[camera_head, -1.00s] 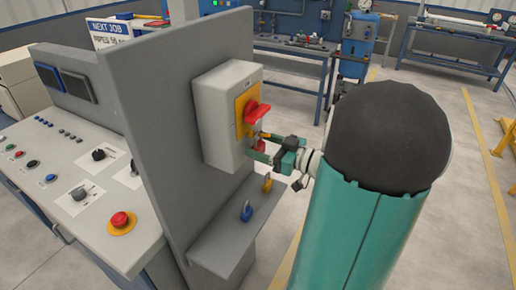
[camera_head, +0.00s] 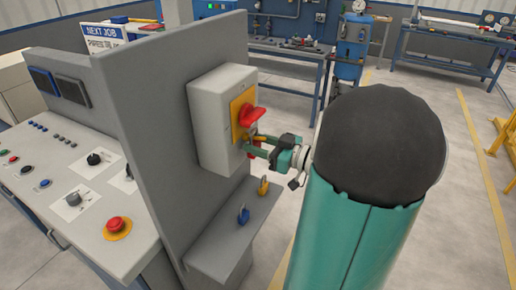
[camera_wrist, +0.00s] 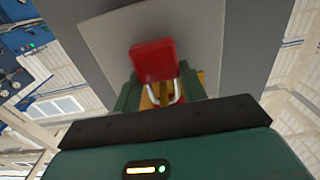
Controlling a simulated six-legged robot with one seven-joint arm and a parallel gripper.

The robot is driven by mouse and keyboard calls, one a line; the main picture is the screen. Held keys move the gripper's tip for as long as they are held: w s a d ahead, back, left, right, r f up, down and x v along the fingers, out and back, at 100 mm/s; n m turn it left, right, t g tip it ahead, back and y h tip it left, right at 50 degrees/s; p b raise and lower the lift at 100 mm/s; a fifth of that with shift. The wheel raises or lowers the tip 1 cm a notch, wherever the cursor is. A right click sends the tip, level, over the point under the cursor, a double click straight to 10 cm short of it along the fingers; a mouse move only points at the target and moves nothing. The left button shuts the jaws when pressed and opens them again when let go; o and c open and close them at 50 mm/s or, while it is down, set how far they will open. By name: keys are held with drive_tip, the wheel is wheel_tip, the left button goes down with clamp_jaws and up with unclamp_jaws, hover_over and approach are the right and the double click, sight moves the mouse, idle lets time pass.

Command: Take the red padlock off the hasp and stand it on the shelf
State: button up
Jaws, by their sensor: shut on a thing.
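The red padlock (camera_head: 253,154) hangs at the yellow hasp just under the red switch handle (camera_head: 250,116) of the light grey box. Whether the shackle is still through the hasp I cannot tell. The grey shelf (camera_head: 222,250) lies below on the same panel.
A blue padlock (camera_head: 244,215) and a yellow padlock (camera_head: 263,186) stand on the shelf, the yellow one below my gripper. The shelf's near end is bare. The grey panel (camera_head: 165,130) rises behind, with the control desk (camera_head: 50,190) to its left.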

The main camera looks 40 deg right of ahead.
drive_tip(key=v, duration=1.8)
drive_tip(key=shift+a+f, duration=0.1)
drive_tip(key=v, duration=0.7)
drive_tip(key=shift+s, duration=0.25)
idle(0.6)
idle(0.5)
